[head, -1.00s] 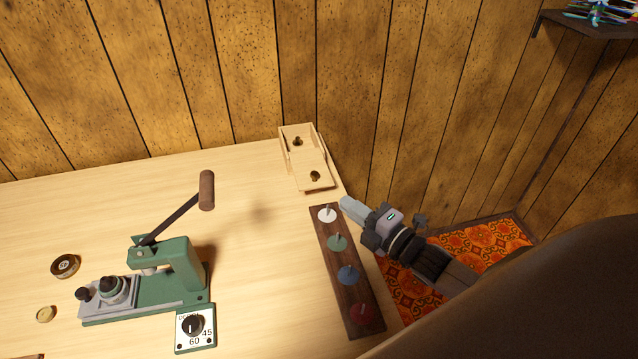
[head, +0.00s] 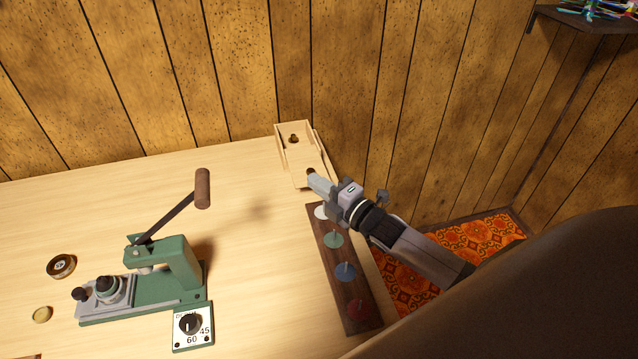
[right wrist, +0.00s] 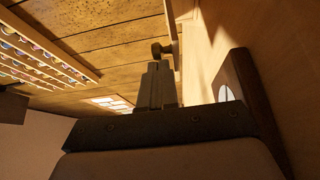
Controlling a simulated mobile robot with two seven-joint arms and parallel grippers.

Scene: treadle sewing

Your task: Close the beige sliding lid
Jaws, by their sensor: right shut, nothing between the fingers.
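The beige box (head: 281,143) stands at the table's back right corner. Its beige sliding lid (head: 303,181) lies over the near part, leaving the far part open with a dark knob-like piece (head: 293,138) inside. The lid carries a dark knob (head: 311,171), partly hidden by my right gripper (head: 315,181). That gripper is shut and empty, its fingertips right at the near side of the knob. In the right wrist view the closed fingers (right wrist: 158,85) point at a knob (right wrist: 163,48); contact is unclear. My left gripper is not in view.
A dark wooden rack (head: 343,257) with white, green, blue and red discs lies below my right arm. A green lever press (head: 170,270) stands at the left. The panelled wall (head: 380,90) is close behind the box. The middle of the table is clear.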

